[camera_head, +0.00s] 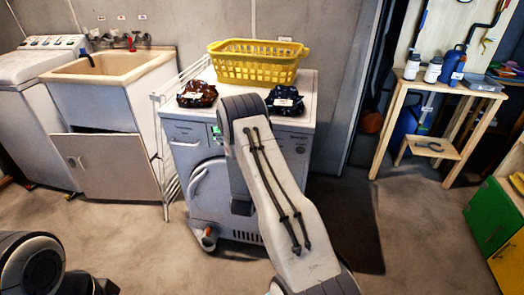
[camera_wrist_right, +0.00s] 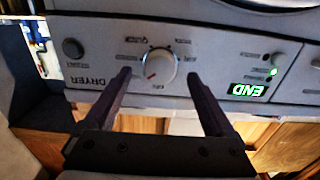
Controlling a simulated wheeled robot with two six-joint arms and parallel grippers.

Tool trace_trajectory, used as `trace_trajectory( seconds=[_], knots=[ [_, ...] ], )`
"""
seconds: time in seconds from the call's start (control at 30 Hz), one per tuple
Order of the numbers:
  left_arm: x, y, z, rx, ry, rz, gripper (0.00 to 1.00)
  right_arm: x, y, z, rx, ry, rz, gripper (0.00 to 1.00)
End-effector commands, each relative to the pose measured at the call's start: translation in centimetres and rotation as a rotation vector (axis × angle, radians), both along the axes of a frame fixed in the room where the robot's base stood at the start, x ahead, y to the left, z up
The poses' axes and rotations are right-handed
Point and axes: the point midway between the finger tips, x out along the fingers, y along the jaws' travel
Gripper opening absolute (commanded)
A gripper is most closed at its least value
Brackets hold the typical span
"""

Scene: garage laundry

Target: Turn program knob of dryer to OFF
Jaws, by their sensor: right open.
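The dryer (camera_head: 204,185) is a white front-loader against the back wall, partly hidden by my right arm. In the right wrist view its panel is upside down, with the word DRYER and a round white program knob (camera_wrist_right: 159,66). The knob's red mark points to the lower left in that picture, beside a short label under the knob that is too small to read surely. My right gripper (camera_wrist_right: 158,73) is open, one finger on each side of the knob, with gaps visible. In the head view the knob and right gripper are hidden behind my arm. My left gripper is out of view.
A green display (camera_wrist_right: 248,90) reads END. A dark round button (camera_wrist_right: 72,48) sits across the panel. A yellow basket (camera_head: 258,64) and two dark cloth bundles, one at left (camera_head: 196,94), lie on top. A drying rack (camera_head: 170,150) leans beside the dryer.

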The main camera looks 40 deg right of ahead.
Motion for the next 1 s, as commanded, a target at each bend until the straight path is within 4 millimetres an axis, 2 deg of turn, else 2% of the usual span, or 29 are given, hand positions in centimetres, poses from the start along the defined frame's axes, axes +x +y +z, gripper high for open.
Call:
trace_trajectory(
  seconds=[0.2,0.53,0.57,0.6,0.77,0.8,1.0],
  knots=[
    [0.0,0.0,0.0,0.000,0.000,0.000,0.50,1.6,-1.9,0.0,0.000,0.000,-0.001,0.89],
    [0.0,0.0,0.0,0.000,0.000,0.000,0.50,1.9,-2.2,-0.1,0.002,0.003,0.001,0.89],
    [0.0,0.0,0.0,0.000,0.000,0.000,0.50,1.9,-2.2,-0.1,0.002,0.003,0.001,0.85],
    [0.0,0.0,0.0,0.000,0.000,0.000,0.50,1.9,-2.2,-0.1,0.002,0.003,0.001,0.70],
    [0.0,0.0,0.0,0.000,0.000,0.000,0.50,1.9,-2.2,0.0,0.001,0.002,0.001,0.09],
    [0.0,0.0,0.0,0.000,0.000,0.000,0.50,1.9,-2.2,0.0,0.001,0.002,0.001,0.04],
    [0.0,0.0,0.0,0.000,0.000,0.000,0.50,1.9,-2.2,0.0,-0.010,0.014,0.001,0.04]
  ],
)
